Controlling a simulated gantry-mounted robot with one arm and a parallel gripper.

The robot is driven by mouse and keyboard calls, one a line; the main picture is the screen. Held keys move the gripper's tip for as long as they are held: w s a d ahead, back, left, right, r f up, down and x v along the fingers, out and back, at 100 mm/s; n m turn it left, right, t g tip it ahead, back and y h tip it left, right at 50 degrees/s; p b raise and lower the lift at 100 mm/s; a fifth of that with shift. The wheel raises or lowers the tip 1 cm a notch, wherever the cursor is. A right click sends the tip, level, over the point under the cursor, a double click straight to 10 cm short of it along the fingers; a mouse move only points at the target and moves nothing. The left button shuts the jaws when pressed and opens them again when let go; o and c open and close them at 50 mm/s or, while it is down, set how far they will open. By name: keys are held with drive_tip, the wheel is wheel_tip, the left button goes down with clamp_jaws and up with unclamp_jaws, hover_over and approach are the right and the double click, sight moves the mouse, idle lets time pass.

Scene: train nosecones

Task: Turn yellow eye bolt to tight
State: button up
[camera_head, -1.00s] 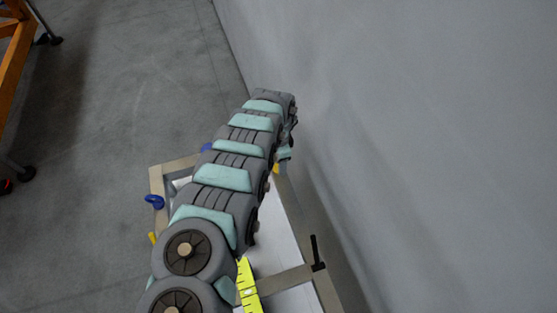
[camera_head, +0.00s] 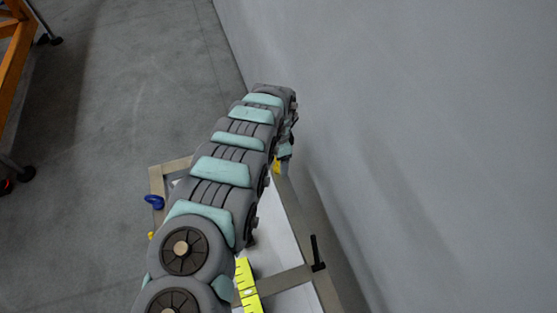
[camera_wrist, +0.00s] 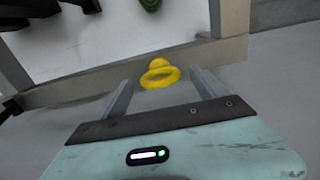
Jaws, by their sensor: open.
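In the wrist view the yellow eye bolt (camera_wrist: 160,74) sits on the side of the metal frame (camera_wrist: 75,90), with its ring facing my gripper (camera_wrist: 160,82). The two fingers are apart, one to the left and one to the right of the ring. I see a gap on each side, wider on the left, and no clear contact. In the head view a bit of yellow (camera_head: 277,167) shows beside the end of my arm at the frame's right edge. My arm hides most of that area.
A blue eye bolt (camera_head: 154,202) is at the frame's left side. A yellow ruler-like strip (camera_head: 247,286) and a black handle (camera_head: 316,252) are near the front. A dark green ring (camera_wrist: 150,4) lies beyond the frame. A grey wall (camera_head: 420,130) stands close on the right.

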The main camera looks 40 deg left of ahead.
drive_tip(key=shift+r+b, duration=0.8)
drive_tip(key=shift+r, duration=4)
drive_tip(key=shift+s, duration=0.1)
